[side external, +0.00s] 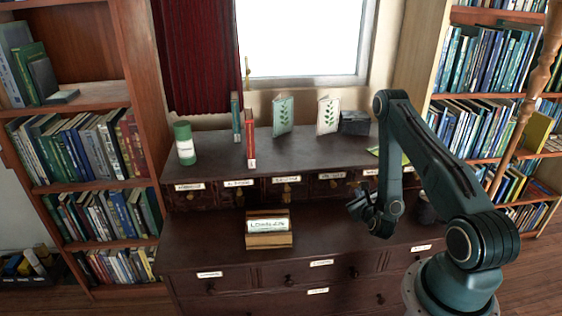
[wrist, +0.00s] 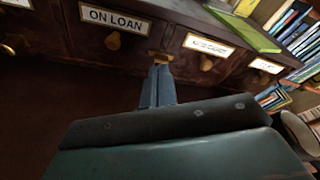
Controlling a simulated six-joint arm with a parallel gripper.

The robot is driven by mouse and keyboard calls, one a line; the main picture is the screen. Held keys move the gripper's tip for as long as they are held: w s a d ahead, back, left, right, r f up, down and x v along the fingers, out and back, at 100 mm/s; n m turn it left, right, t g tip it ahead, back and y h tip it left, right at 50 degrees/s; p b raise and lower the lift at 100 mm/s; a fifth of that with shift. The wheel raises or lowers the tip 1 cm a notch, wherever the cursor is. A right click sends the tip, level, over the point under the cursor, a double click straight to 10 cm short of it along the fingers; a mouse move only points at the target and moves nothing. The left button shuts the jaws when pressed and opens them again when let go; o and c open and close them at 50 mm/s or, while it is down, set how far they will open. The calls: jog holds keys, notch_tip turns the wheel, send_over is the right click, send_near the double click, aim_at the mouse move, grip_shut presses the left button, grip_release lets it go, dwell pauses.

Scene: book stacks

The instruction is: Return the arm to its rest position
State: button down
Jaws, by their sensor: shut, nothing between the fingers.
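My gripper (side external: 362,205) is at the end of my dark green arm, at the right of the side external view. It hangs over the lower top of the dark wooden cabinet (side external: 195,252), in front of the row of small labelled drawers. In the wrist view its fingers (wrist: 158,85) are together with nothing between them. They point toward the drawer front beside the label "ON LOAN" (wrist: 115,19).
A small wooden box with a card (side external: 268,240) sits left of my gripper. A green cylinder (side external: 184,150), upright books (side external: 250,140), two leaf-pattern cards (side external: 283,115) and a dark box (side external: 355,123) stand on the upper shelf. Bookcases flank both sides.

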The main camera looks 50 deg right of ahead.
jog(key=w+a+r+n+t+y, duration=0.3)
jog(key=w+a+r+n+y, duration=0.35)
jog(key=w+r+n, duration=0.4)
jog(key=w+a+r+n+g+y, duration=0.15)
jog(key=a+r+n+y, duration=0.25)
jog(key=a+r+n, duration=0.65)
jog(key=s+a+r+n+g+y, duration=0.1)
jog(key=s+a+r+n+g, duration=0.2)
jog(key=s+a+r+n, duration=0.55)
jog(key=s+a+r+n+g, duration=0.1)
jog(key=s+a+n, duration=0.1)
jog(key=s+n, duration=0.3)
jog(key=s+a+r+n+g, duration=0.1)
jog(key=s+n, duration=0.4)
jog(key=s, duration=0.6)
jog(key=shift+s+a+r+n+y, duration=0.3)
jog(key=shift+a+r+n+y, duration=0.1)
jog(key=shift+a, duration=0.5)
